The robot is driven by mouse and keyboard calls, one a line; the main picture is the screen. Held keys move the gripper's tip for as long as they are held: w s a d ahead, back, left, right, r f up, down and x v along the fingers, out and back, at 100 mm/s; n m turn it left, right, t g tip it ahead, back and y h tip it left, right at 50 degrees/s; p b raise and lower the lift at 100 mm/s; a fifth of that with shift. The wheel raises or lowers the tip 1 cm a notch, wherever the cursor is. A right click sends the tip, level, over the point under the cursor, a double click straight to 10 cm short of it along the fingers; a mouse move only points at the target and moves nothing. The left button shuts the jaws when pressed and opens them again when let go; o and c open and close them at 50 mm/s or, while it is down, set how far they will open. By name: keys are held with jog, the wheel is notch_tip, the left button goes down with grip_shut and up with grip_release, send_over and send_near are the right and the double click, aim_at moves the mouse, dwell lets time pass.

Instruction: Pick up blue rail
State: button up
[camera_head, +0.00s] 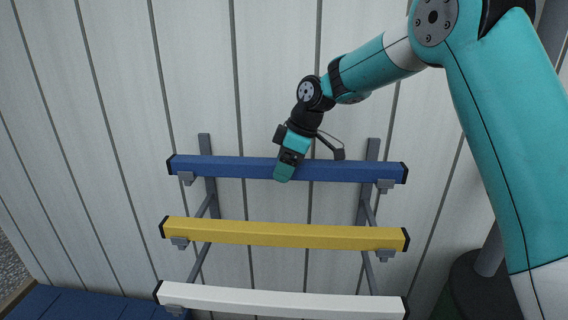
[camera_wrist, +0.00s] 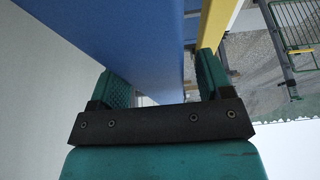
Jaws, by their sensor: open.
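The blue rail (camera_head: 345,171) is a long bar with black end caps. It lies across the top brackets of a grey wall rack. My gripper (camera_head: 284,174) is at the rail, a little left of its middle. In the wrist view the blue rail (camera_wrist: 135,45) runs between the two green fingers of my gripper (camera_wrist: 160,82). The fingers are open, one on each side of the rail. Whether either finger touches it I cannot tell. In the head view my gripper hides a short part of the rail.
A yellow rail (camera_head: 285,233) lies on the rack brackets below the blue one, and a white rail (camera_head: 280,300) lies below that. The rack's grey upright (camera_head: 372,150) stands against a white panelled wall (camera_head: 100,110). A blue surface (camera_head: 60,303) is at lower left.

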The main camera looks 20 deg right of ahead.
jog(key=c, duration=1.3)
jog(key=shift+r, duration=0.1)
jog(key=shift+r+p, duration=2.35)
jog(key=shift+r, duration=7.55)
